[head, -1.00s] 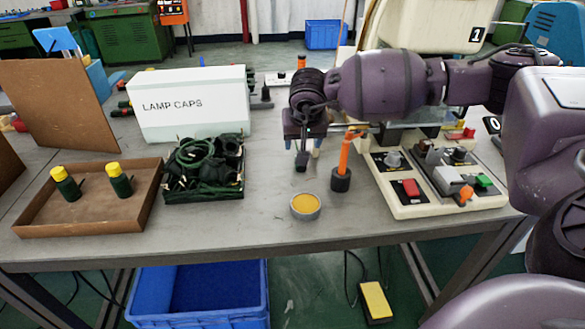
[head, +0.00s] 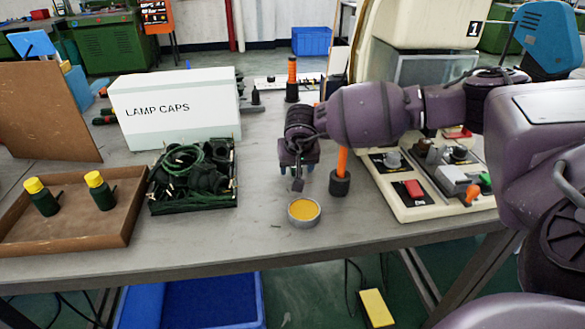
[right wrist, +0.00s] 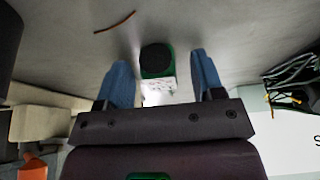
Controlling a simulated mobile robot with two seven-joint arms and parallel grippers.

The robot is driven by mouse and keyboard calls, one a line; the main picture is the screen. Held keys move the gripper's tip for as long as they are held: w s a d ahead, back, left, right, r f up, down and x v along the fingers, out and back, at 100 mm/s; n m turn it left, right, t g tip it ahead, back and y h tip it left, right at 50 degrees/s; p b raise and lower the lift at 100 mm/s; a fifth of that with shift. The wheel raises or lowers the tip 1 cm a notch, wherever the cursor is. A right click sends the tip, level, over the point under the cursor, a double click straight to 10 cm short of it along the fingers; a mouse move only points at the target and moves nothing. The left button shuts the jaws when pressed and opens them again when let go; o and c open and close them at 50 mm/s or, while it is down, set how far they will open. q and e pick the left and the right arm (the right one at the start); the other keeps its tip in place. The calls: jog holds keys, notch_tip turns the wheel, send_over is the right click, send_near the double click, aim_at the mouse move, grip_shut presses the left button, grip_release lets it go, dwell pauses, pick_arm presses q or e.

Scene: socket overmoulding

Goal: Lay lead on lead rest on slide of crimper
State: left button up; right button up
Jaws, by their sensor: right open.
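Dark green coiled leads (head: 185,158) lie heaped with black parts in a dark tray (head: 195,209). In the right wrist view, leads with yellow tips (right wrist: 290,82) show at the right edge. A thin reddish-brown wire (right wrist: 115,22) lies apart on the grey surface. My right gripper (head: 298,170) hangs over the table behind a round tin; its blue fingers are apart. In the wrist view, a green part with a black round end (right wrist: 157,62) shows between the fingers (right wrist: 161,62); I cannot tell that it is touched. The cream-based machine (head: 407,212) may be the crimper; its slide and lead rest are not discernible.
A tin with yellow contents (head: 304,211) and an orange-handled tool in a black stand (head: 340,183) are close to my right gripper. A white LAMP CAPS box (head: 170,110) stands behind the tray. A brown tray (head: 130,215) holds two yellow-capped bottles.

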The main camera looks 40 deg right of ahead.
jog(key=shift+r, duration=0.1)
jog(key=c, duration=1.1)
pick_arm(q)
jog(key=shift+s, duration=0.1)
pick_arm(e)
jog(key=shift+r, duration=0.15)
jog(key=shift+r, duration=0.3)
pick_arm(q)
jog(key=shift+s+a+r+n+p, duration=0.2)
jog(key=shift+r+p, duration=0.2)
jog(key=shift+p, duration=0.55)
jog(key=shift+s+a+r+n+p, duration=0.1)
jog(key=shift+s+r+n+p, duration=0.2)
jog(key=shift+p, duration=0.65)
pick_arm(e)
jog(key=shift+r, duration=9.6)
